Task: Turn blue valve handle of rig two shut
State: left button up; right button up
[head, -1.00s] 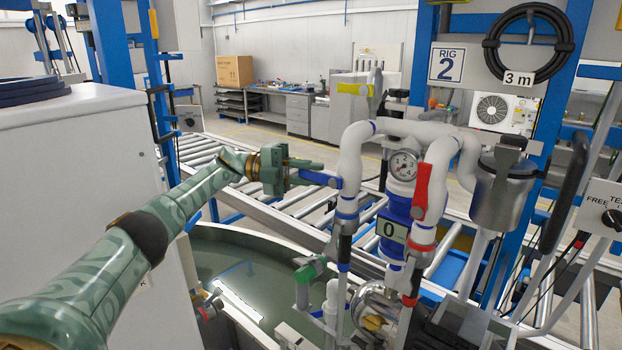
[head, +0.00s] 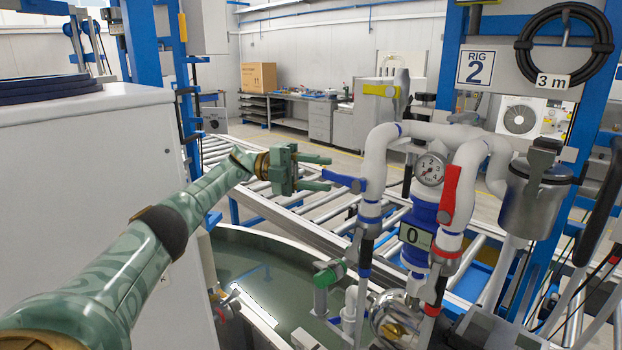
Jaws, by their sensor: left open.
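The blue valve handle (head: 343,180) of rig two sits on the left white pipe (head: 374,165). It points out to the left, crosswise to the upright pipe, with its free end slightly raised. My left gripper (head: 331,173) is open just left of the pipe. The handle's free end shows between its two fingertips; I cannot tell whether they touch it. The sign RIG 2 (head: 475,67) hangs on the blue frame behind. My right gripper is out of view.
A red handle (head: 449,195) lies along the right pipe, near a gauge (head: 430,169) and a counter reading 0 (head: 416,237). A green valve (head: 330,274) is low over the round tank (head: 245,245). A grey cabinet (head: 90,210) stands at left.

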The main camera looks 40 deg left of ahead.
pick_arm(q)
jog(key=v, duration=0.1)
jog(key=b+v, duration=0.1)
jog(key=v, duration=0.1)
jog(key=shift+f+b, duration=0.3)
jog(key=shift+a+r, duration=0.1)
jog(key=shift+a, duration=0.35)
jog(key=shift+s+a+r, duration=0.15)
jog(key=shift+s+r, duration=0.05)
